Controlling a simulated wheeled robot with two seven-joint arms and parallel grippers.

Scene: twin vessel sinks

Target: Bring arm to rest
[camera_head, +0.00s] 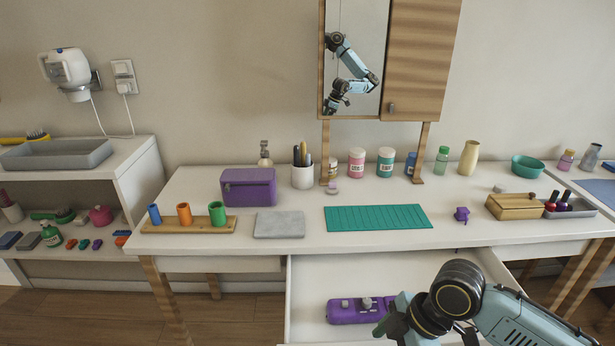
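My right arm comes in from the lower right. Its gripper (388,326) is low over the open white drawer (305,281), at the right end of a purple case (345,312) with small grey knobs on it. The gripper covers that end of the case. I cannot tell whether it touches the case or whether its fingers are open or shut. My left gripper is not directly in view. The mirror (345,20) reflects a blue-grey arm of mine.
On the white table stand a purple box (249,187), a wooden rack (188,226) with coloured cups, a grey slab (280,224), a teal mat (378,218), a small purple item (461,214) and a wooden box (515,206). Bottles line the back. The pulled-out drawer juts forward under the tabletop.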

